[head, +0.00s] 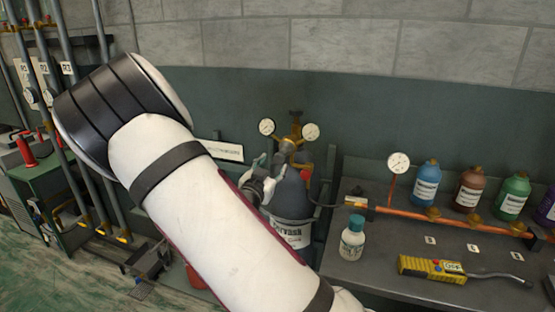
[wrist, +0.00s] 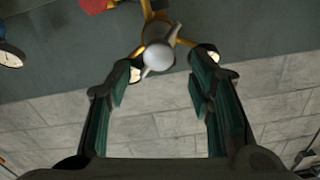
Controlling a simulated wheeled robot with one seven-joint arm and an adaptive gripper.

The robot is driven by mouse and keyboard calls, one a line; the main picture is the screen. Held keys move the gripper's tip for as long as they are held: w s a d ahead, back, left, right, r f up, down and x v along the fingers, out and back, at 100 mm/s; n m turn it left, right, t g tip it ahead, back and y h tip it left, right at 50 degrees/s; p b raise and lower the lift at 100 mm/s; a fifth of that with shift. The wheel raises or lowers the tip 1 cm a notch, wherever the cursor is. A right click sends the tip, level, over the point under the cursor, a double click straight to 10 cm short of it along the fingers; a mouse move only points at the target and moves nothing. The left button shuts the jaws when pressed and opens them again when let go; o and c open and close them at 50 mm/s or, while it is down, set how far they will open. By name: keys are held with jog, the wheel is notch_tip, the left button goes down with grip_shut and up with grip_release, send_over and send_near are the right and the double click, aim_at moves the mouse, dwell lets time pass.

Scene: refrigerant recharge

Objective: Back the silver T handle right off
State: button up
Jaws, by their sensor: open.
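The silver T handle (wrist: 158,57) shows in the wrist view as a round hub with a bar across it, on the brass fitting (wrist: 154,8). In the head view the T handle (head: 287,146) sits on the regulator between two round gauges, above a dark grey cylinder (head: 291,198) with a white label. My gripper (wrist: 162,72) is open and empty, its two fingers spread on either side of the handle in the wrist view. I cannot tell how far the fingertips are from it in depth. In the head view my gripper (head: 262,172) is partly hidden by my arm.
Pressure gauges (head: 267,127) (head: 311,131) flank the fitting close to my fingers. A bench (head: 375,268) at right holds a white bottle (head: 352,238), a yellow detector (head: 432,268), a copper pipe (head: 455,219) and coloured bottles (head: 426,184). Vertical pipes (head: 75,120) stand at left.

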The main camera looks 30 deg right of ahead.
aim_at(278, 160)
jog(key=x, duration=0.6)
jog(key=shift+s, duration=0.1)
grip_shut()
